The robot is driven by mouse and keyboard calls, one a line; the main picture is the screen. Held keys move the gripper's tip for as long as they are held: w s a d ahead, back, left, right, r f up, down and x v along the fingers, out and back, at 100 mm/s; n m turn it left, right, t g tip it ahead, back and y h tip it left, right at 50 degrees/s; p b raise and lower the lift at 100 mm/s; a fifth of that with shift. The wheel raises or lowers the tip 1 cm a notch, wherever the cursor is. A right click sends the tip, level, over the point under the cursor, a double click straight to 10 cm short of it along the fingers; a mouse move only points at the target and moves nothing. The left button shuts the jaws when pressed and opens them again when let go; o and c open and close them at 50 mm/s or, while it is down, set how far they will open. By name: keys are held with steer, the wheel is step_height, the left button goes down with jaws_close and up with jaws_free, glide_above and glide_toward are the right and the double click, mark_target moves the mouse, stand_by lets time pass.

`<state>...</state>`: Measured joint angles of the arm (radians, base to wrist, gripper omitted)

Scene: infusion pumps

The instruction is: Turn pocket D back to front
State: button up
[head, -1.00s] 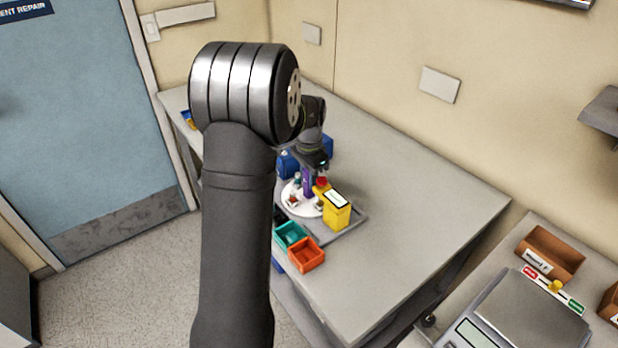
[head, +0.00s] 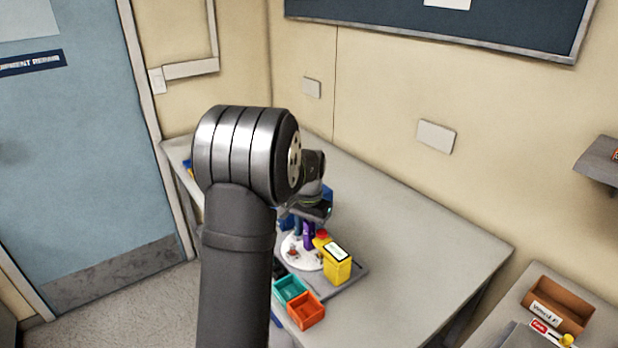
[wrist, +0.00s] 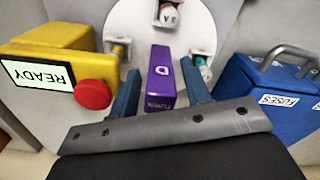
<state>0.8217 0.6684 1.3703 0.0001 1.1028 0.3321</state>
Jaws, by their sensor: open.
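My gripper (wrist: 161,76) is open, with one blue finger on each side of the block. A gap shows between the block and each finger, so it is not gripped.
A yellow box (wrist: 52,62) with a "READY" label and red button (wrist: 93,94) stands close on the left. A blue "FUSES" box (wrist: 270,88) with a handle is on the right. Teal (head: 290,289) and orange (head: 306,311) bins stand nearby. The bench (head: 420,250) to the right is clear.

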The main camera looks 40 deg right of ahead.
steer(key=n, duration=0.6)
steer(key=shift+n, duration=0.3)
steer(key=n, duration=0.6)
steer(key=shift+n, duration=0.3)
step_height(320, 180, up, 17)
steer(key=shift+r, duration=0.2)
step_height(320, 180, down, 17)
steer(key=shift+f, duration=0.2)
steer(key=shift+m, duration=1.1)
